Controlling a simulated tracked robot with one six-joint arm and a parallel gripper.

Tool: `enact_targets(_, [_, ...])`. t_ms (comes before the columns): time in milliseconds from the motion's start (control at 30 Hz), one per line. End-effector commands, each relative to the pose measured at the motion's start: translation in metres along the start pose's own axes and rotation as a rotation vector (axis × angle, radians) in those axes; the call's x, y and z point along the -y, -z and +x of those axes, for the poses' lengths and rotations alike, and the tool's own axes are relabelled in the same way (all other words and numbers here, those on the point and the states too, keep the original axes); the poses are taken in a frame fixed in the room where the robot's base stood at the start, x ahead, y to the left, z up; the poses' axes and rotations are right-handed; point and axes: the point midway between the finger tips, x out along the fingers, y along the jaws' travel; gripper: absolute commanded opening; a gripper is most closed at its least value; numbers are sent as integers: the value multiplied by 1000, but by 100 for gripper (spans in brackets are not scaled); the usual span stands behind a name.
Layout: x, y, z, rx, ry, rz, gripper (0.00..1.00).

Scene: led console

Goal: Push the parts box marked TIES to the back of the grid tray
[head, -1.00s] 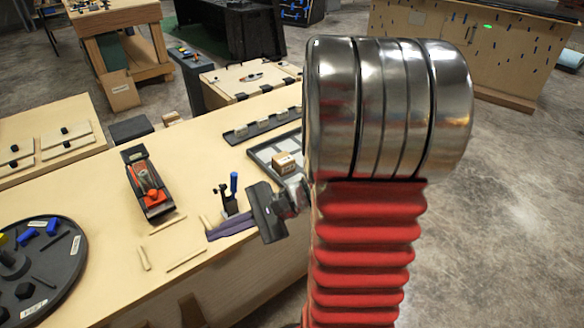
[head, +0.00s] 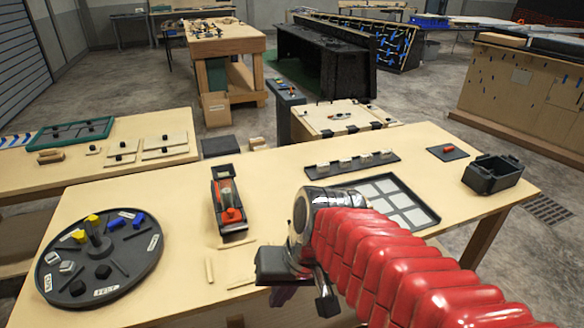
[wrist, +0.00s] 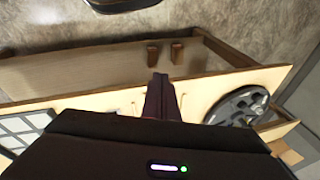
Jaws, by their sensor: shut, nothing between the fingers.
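The grid tray (head: 428,208) lies on the workbench at right of centre, dark-rimmed with pale square cells. My arm covers its left and near parts in the head view. I do not see the box marked TIES now; the visible cells are bare. Part of the tray (wrist: 38,120) also shows at the left of the wrist view, with no box visible on it. My gripper (head: 280,268) is shut and empty near the front of the bench, to the left of the tray and apart from it. Its fingertips are hard to make out.
A round black parts tray (head: 70,285) is at the bench's left. An orange-and-black tool (head: 228,205) stands behind my gripper. A strip with pale blocks (head: 350,164) lies behind the grid tray; a black bin (head: 493,174) stands to its right.

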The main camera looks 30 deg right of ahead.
Motion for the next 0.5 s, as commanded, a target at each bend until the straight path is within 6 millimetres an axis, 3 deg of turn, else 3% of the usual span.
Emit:
enact_targets(300, [6,11,-43,-229,-126,-308,0])
enact_targets(500, [7,14,-50,-264,-146,-349,0])
